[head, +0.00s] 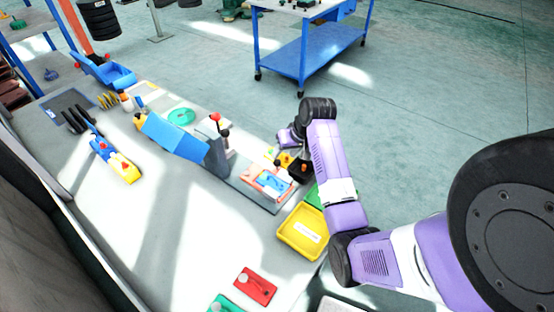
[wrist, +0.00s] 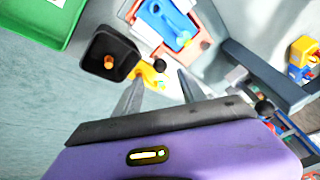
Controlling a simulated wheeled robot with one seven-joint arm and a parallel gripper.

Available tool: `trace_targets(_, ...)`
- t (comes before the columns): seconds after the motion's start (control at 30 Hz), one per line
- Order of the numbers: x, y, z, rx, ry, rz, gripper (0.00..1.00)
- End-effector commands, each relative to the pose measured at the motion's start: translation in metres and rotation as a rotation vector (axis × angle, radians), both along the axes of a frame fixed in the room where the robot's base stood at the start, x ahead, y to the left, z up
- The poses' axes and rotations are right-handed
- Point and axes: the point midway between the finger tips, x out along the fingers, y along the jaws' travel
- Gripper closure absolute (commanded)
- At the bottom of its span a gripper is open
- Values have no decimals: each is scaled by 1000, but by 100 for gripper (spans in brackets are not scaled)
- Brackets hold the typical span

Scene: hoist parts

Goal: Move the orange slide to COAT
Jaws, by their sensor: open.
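A salmon-orange plate (head: 268,183) with a blue handle-like part (head: 271,182) lies on the bench near my gripper; both also show at the top of the wrist view, the plate (wrist: 203,42) and the blue part (wrist: 165,20). I cannot tell whether this plate is the orange slide. A black square dish (wrist: 108,56) holds a small orange knob (wrist: 108,62). My gripper (wrist: 157,82) is open, its two fingers apart, with a small yellow piece (wrist: 148,72) showing beyond and between the tips. No COAT label is readable.
A yellow tray (head: 302,232) with a white label stands nearer, beside a green tray (wrist: 38,22). A grey post with a blue panel (head: 172,136) stands left of the plate. A red plate (head: 256,286) lies at the front. The bench's left middle is mostly bare.

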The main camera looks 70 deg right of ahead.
Motion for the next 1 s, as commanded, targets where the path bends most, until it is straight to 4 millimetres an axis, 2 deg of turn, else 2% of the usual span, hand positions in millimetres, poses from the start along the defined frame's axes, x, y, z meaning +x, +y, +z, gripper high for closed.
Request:
trace_targets(0.4, 23, -9, -52, 0, 0, 1, 52)
trace_targets(0.6, 28, -11, -63, -3, -1, 0, 52)
trace_targets(0.87, 28, -12, -64, -4, -2, 0, 52)
trace_targets(1.0, 28, -12, -64, -4, -2, 0, 76)
